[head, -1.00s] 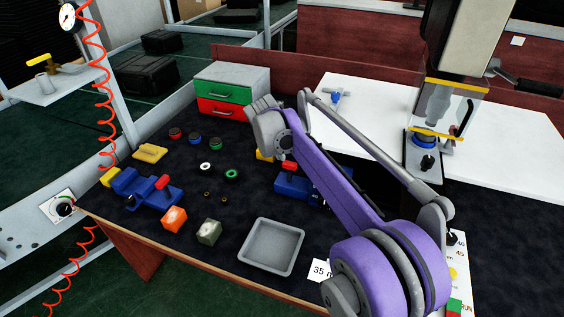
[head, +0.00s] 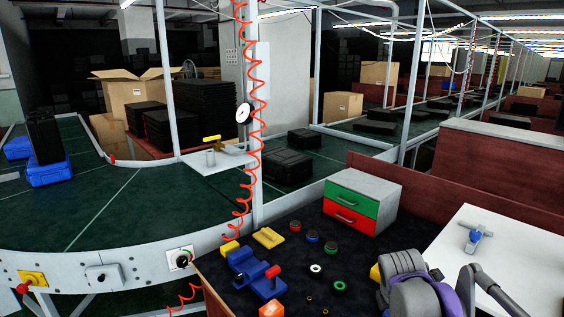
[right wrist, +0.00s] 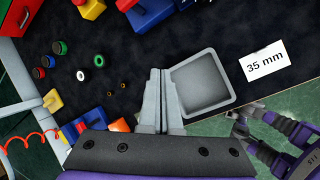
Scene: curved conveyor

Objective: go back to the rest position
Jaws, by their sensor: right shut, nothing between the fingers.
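My right gripper (right wrist: 160,74) shows in the right wrist view with its two grey fingers together and nothing between them. It points over the dark workbench top (right wrist: 125,52), beside the empty grey tray (right wrist: 200,84). In the head view, purple and grey links of my arm show at the lower right, with the right gripper's fingers out of sight. Purple and dark parts of my own body also show at the lower right of the right wrist view. My left gripper cannot be made out in either view.
On the bench are a green-and-red drawer box (head: 359,203), a blue vise-like fixture (head: 243,264), several small rings and a 35 mm card (right wrist: 264,62). A coiled red hose (head: 252,125) hangs beside the bench. A curved green conveyor (head: 110,205) lies left.

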